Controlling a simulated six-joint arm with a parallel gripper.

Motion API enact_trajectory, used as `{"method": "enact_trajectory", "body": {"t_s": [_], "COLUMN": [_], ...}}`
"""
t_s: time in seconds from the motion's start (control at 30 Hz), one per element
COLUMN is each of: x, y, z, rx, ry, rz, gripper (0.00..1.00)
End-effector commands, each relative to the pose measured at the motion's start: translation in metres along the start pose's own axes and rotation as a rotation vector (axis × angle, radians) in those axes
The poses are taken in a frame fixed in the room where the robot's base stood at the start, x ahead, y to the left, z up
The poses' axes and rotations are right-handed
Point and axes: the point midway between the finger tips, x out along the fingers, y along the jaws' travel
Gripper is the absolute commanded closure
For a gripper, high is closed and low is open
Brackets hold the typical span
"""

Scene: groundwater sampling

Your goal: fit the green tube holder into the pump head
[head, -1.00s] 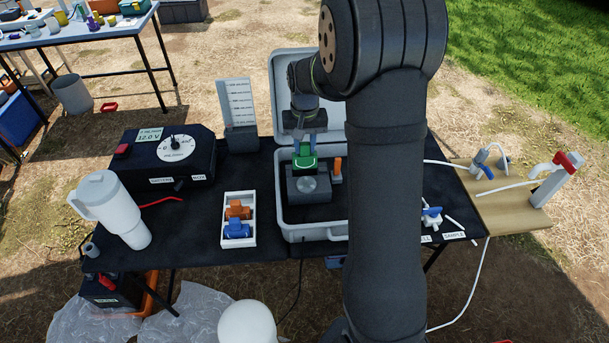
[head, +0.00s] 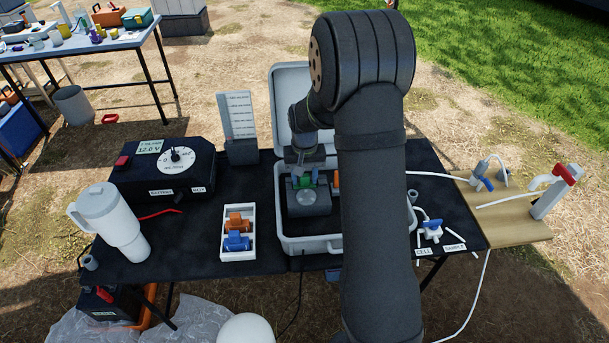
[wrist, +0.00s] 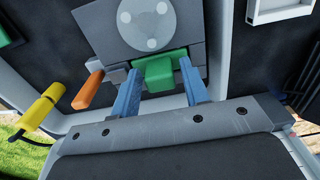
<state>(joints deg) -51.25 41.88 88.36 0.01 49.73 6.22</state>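The pump head is a dark grey block with a round pale disc (head: 307,197), inside the open grey case; it also shows at the top of the wrist view (wrist: 190,40). The green tube holder (wrist: 160,72) is at the block's edge beside the disc, and shows small in the head view (head: 308,177).
An orange lever (wrist: 88,90) sticks out beside the block. The case rim (head: 312,243) surrounds the pump. A white tray (head: 229,252) with orange and blue holders lies left of the case. A black control box (head: 185,190) and a white tumbler (head: 112,222) stand further left.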

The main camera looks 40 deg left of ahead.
Motion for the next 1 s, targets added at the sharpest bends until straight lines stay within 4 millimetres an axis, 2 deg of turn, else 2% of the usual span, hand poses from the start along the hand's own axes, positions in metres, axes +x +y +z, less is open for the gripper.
{"method": "enact_trajectory", "body": {"t_s": [0.3, 0.43, 0.57, 0.8, 1.0], "x": [-0.001, -0.011, -0.034, -0.087, -0.115], "y": [0.0, 0.0, 0.0, 0.0, 0.0], "z": [0.0, 0.0, -0.001, -0.001, 0.0], "rx": [0.0, 0.0, 0.0, 0.0, 0.0], "ry": [0.0, 0.002, 0.004, 0.004, 0.001], "rz": [0.0, 0.0, 0.0, 0.0, 0.0], "gripper": [0.52, 0.52, 0.52, 0.52, 0.52]}}
